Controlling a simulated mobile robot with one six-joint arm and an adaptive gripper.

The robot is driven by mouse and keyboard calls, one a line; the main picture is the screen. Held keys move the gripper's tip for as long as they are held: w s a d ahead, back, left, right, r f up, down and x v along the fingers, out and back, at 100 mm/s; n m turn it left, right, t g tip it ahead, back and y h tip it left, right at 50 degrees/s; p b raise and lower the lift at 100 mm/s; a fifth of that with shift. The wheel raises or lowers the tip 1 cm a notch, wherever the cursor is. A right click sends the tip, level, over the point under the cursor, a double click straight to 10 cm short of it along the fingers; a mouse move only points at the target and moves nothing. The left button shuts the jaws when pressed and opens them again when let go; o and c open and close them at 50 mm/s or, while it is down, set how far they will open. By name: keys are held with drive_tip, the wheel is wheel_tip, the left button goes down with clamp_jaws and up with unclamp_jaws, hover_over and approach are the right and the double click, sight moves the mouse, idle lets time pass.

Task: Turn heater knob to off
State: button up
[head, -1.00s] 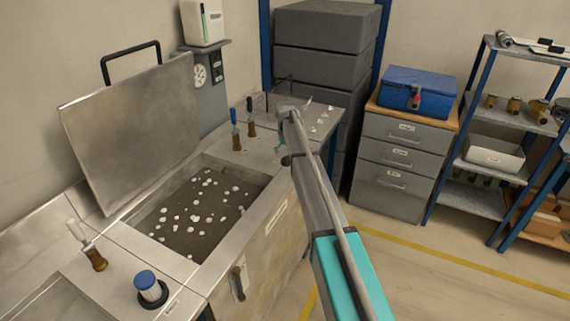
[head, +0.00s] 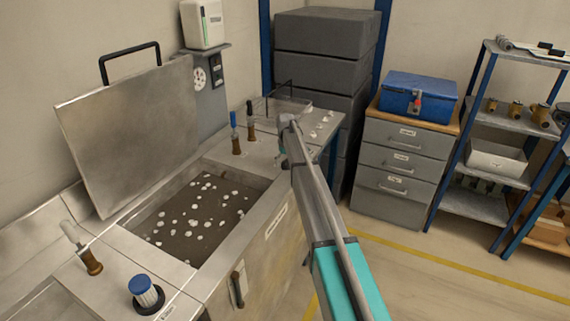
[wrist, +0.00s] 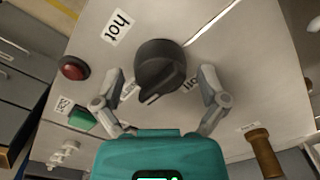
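The black heater knob (wrist: 165,62) is in the upper middle of the wrist view. Its ridge points down and a little left. A "hot" label (wrist: 118,26) is up and left of it. A partly hidden label, seemingly "off" (wrist: 191,84), is at its lower right, and another (wrist: 128,87) is at its lower left. My gripper (wrist: 162,78) is open, one finger on each side of the knob, with visible gaps; I cannot tell their depth against it. In the head view my arm hides the knob, and my gripper is mostly hidden.
A red button (wrist: 74,68) and a green switch (wrist: 82,120) are left of the knob. A brown-handled tool (wrist: 264,153) is at lower right. In the head view, the open bath (head: 200,215) holds white bits, with its lid (head: 130,135) raised.

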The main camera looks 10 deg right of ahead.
drive_tip(key=c, duration=0.9)
drive_tip(key=shift+a, duration=0.15)
